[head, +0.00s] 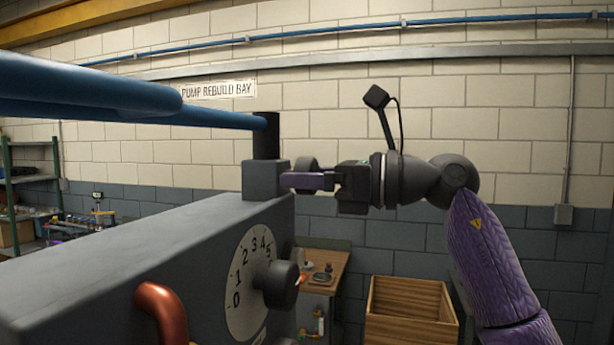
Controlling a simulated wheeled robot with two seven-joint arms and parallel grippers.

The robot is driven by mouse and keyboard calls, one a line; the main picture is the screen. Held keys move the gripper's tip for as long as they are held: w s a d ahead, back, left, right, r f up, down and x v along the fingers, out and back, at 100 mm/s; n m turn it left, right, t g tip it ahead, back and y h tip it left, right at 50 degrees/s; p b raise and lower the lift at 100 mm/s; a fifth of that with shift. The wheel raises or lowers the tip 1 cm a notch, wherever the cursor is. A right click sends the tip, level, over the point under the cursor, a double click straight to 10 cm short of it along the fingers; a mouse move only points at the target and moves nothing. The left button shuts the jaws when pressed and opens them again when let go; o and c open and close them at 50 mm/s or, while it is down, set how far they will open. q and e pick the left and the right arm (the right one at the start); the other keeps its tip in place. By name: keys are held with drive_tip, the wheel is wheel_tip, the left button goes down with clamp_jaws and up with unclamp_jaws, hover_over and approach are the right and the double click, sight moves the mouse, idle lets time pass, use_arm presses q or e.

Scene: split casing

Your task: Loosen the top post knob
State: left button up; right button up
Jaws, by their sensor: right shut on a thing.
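The top post is a grey block (263,181) with a black upright cylinder (266,136) on it, at the end of the grey casing (130,245). A dark round knob (304,163) sits at the block's right side, partly hidden by the fingers. My right gripper (303,181) reaches in level from the right, with its purple finger beside the block. It is shut on the knob. How far the knob is turned cannot be seen. My left gripper is out of view.
Blue pipes (90,88) run from the left to the post. A numbered dial (246,284) with a black knob (278,285) and a copper pipe (165,305) are on the casing below. A wooden crate (410,330) and a workbench (330,258) stand behind, lower right.

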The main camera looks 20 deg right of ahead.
drive_tip(key=n, duration=0.3)
drive_tip(key=shift+r, duration=0.1)
drive_tip(key=n, duration=0.9)
drive_tip(key=shift+n, duration=2.3)
